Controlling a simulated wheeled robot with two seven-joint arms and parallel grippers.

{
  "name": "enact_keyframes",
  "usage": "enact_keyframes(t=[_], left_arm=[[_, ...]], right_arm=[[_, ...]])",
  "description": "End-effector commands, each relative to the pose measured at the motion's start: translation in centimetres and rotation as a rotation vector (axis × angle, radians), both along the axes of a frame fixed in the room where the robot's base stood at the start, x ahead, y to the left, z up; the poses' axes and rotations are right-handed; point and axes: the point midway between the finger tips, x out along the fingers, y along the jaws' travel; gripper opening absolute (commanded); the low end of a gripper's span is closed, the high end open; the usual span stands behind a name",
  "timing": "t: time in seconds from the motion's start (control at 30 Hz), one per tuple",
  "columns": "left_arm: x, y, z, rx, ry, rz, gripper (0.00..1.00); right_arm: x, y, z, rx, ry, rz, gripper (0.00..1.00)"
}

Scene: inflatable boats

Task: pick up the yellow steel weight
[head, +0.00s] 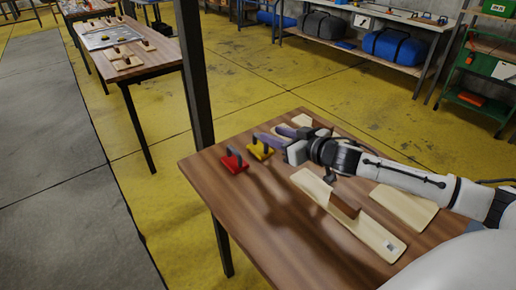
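The yellow steel weight (257,153) sits on the wooden table (335,245) near its far left edge, with a dark handle on top. The red weight (233,162) stands just left of it. My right gripper (272,136) reaches in from the right, its purple-grey fingers apart and close beside the yellow weight's handle. One finger partly hides the handle, and I cannot tell whether they touch. My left gripper is out of view.
Pale boards with brown handles (345,208) lie on the table, one under my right arm. A dark post (194,75) rises at the table's left. Another table (150,58) stands at the back left. Shelves (400,66) with blue and grey bags line the back.

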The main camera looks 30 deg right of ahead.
Motion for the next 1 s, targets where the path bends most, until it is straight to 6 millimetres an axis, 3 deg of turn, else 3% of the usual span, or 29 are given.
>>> enact_keyframes(t=[0.03, 0.13, 0.53, 0.8, 1.0], left_arm=[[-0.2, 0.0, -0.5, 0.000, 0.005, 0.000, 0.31], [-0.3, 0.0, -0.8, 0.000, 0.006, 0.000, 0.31], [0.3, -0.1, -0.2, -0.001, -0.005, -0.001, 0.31], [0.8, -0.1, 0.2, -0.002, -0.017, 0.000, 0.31], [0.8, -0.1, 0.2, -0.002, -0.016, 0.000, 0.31]], right_arm=[[0.0, 0.1, -1.5, 0.004, 0.002, 0.000, 0.34], [0.0, 0.0, -3.4, 0.004, 0.002, -0.001, 0.34], [2.5, 0.2, -3.7, 0.000, -0.003, 0.000, 0.34], [6.0, 0.4, -4.7, 0.001, -0.003, -0.001, 0.34], [7.2, 0.6, -5.2, 0.000, -0.001, 0.000, 0.34]])
